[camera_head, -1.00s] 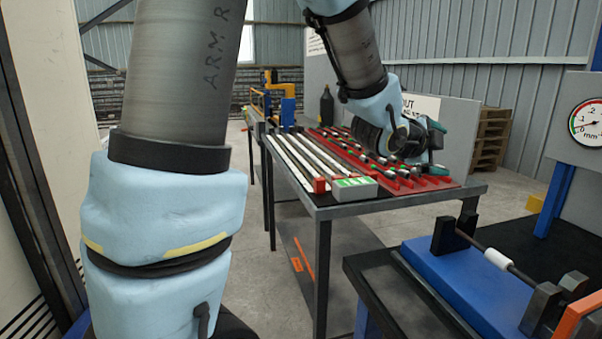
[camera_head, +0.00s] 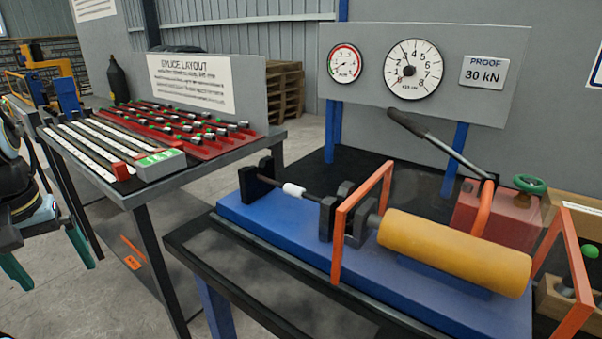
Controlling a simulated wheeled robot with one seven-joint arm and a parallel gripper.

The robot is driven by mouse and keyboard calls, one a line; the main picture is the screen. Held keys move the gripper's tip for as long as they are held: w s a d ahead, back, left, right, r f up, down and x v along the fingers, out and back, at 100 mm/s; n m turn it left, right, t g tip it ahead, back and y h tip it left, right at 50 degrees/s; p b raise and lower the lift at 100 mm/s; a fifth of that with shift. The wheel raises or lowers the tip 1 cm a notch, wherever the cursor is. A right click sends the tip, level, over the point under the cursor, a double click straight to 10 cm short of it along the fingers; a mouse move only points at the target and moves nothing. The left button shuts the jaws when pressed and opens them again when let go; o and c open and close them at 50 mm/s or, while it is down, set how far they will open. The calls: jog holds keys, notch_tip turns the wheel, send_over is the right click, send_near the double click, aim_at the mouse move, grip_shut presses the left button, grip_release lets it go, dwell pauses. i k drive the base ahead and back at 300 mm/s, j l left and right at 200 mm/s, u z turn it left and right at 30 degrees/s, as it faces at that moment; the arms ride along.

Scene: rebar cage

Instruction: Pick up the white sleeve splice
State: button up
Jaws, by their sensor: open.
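A splice with a short white sleeve (camera_head: 293,190) around its dark bar lies in the blue press (camera_head: 245,212). The bar spans two black upright blocks, with the white sleeve between them. My gripper (camera_head: 48,262) is at the left edge, with two green fingers apart and nothing between them. It hangs left of the splice table, well away from the white sleeve. Part of my gripper is cut off by the frame edge.
The splice table (camera_head: 160,192) bears a red rack (camera_head: 205,150) with several dark splices. The press has a yellow cylinder (camera_head: 450,250), orange guard frames (camera_head: 340,245) and a lever (camera_head: 440,140). Open floor (camera_head: 215,225) lies between the two tables.

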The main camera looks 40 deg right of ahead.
aim_at(296, 191)
jog(key=z, duration=1.15)
jog(key=k+j+z, duration=0.45)
jog(key=k+z, duration=0.2)
